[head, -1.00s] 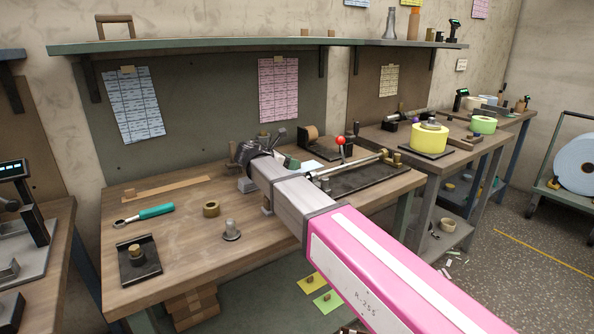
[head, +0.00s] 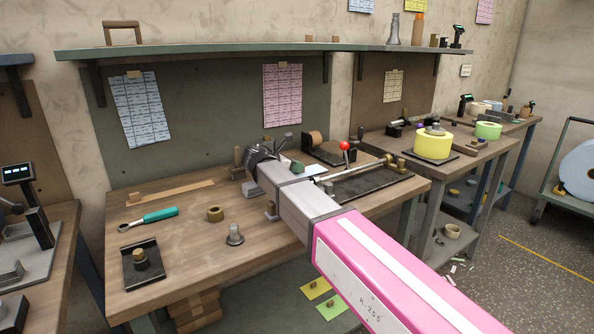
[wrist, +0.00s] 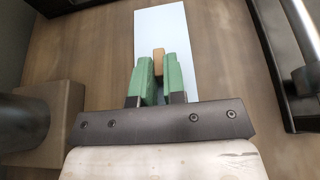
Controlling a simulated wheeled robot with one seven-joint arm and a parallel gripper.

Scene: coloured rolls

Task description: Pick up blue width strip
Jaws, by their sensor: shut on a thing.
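The blue width strip (wrist: 195,40) is a flat pale-blue rectangle with a small wooden knob (wrist: 159,64) on it. In the wrist view, my gripper (wrist: 160,74) has its two green fingers shut on this knob, and the strip extends beyond the fingertips over the wooden bench. In the head view, a small pale part of the strip (head: 316,169) shows beside my gripper (head: 296,167), at the back of the bench. My arm hides much of that spot. I cannot tell whether the strip touches the bench.
A black fixture with a red-knobbed lever (head: 344,146) stands close on the right. A shelf (head: 240,50) runs above.

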